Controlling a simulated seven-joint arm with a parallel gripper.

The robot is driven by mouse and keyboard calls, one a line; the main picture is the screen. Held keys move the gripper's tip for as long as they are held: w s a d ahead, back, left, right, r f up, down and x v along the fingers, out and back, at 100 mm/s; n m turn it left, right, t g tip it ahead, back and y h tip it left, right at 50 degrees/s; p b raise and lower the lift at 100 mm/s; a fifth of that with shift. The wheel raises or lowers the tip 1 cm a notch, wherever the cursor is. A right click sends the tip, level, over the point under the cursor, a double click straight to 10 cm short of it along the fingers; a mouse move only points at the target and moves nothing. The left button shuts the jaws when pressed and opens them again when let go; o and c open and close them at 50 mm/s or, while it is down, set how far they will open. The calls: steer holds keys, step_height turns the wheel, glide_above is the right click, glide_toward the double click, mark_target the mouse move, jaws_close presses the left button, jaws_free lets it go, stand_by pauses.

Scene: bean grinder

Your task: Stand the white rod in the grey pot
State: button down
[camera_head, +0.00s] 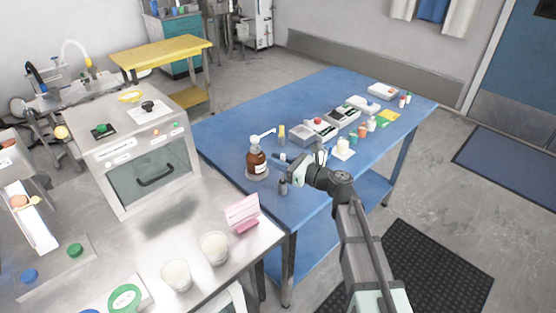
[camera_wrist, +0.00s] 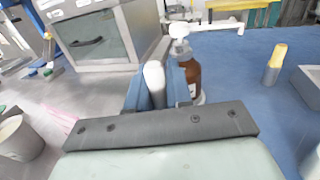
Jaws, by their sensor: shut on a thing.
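My gripper (camera_head: 290,168) is over the near left part of the blue table. In the wrist view, its blue fingers (camera_wrist: 160,88) are shut on the white rod (camera_wrist: 154,78), whose rounded pale end shows between them. The rod's lower part is hidden by the gripper. A small grey upright vessel (camera_head: 283,187), which looks like the grey pot, stands just below the gripper near the table edge. I cannot tell whether rod and pot touch. The pot is not clear in the wrist view.
A brown bottle (camera_head: 256,160) with a white pump stands close left of my gripper. A yellow-capped vial (camera_head: 282,132) stands behind. Scales and small containers line the far right of the blue table (camera_head: 235,128). A steel counter with a pink holder (camera_head: 242,212) and white beakers is at left.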

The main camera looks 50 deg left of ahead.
steer(key=shift+f, duration=2.35)
stand_by(4.5)
steer(key=shift+c, duration=2)
jaws_free()
